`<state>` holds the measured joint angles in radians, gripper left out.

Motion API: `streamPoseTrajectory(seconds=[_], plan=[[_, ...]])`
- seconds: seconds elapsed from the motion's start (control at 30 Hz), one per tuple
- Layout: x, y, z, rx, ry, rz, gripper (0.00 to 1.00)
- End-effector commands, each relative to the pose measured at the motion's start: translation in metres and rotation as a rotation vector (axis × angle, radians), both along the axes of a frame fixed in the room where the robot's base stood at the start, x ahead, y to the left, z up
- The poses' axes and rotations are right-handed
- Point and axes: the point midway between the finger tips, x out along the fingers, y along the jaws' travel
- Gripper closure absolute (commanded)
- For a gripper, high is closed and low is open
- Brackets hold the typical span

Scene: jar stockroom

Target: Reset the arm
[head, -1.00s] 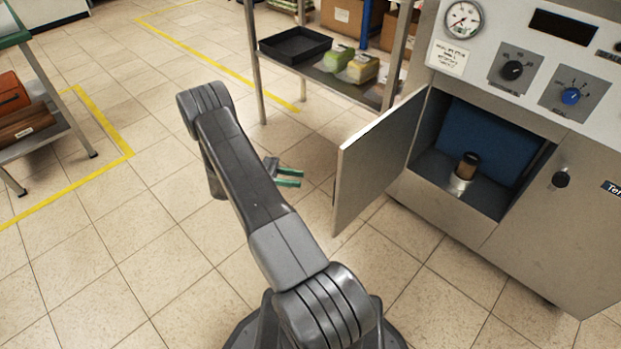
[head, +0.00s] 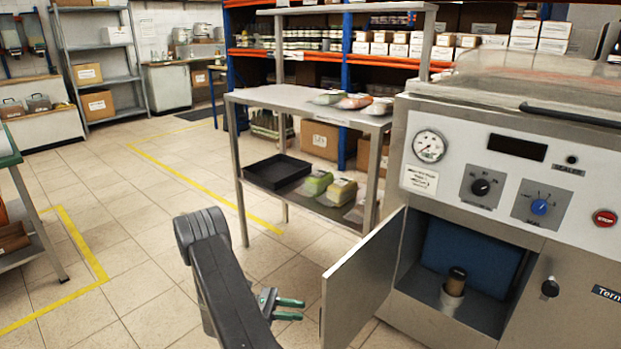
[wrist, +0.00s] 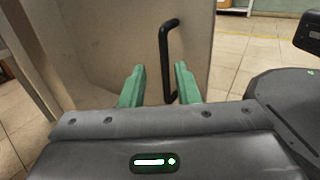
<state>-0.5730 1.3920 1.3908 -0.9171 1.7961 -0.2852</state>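My gripper (head: 290,309) is at the lower middle of the head view, left of the open cabinet door (head: 362,285). Its two green fingers are apart with nothing between them. In the wrist view the fingers of my gripper (wrist: 160,86) point toward the outer face of the door (wrist: 110,45), which carries a black bar handle (wrist: 165,60). The handle shows beyond the fingertips; I cannot tell the exact gap. My arm (head: 225,285) reaches up from the bottom of the head view and is bent at the elbow.
The machine (head: 490,170) at the right has an open compartment holding a small dark-topped jar (head: 454,282). A metal table (head: 275,97) with bags and a black tray (head: 278,171) stands behind the door. Tiled floor (head: 130,240) to the left is clear.

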Motion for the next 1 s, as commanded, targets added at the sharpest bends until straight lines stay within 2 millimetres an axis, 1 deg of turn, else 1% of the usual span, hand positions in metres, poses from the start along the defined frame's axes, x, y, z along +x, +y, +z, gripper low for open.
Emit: streamPoseTrajectory(seconds=[0.03, 0.2, 0.3, 0.4, 0.5, 1.0], plan=[[-0.002, -0.011, -0.002, 0.0, 0.001, -0.004, 0.72], [-0.005, -0.043, -0.002, 0.0, 0.0, -0.003, 0.72], [-0.007, -0.059, -0.002, 0.001, 0.0, -0.003, 0.72], [-0.008, -0.07, -0.001, 0.001, 0.0, -0.002, 0.72], [-0.009, -0.075, 0.0, 0.001, -0.001, 0.0, 0.72], [-0.008, -0.076, 0.0, 0.004, -0.007, -0.003, 0.72]])
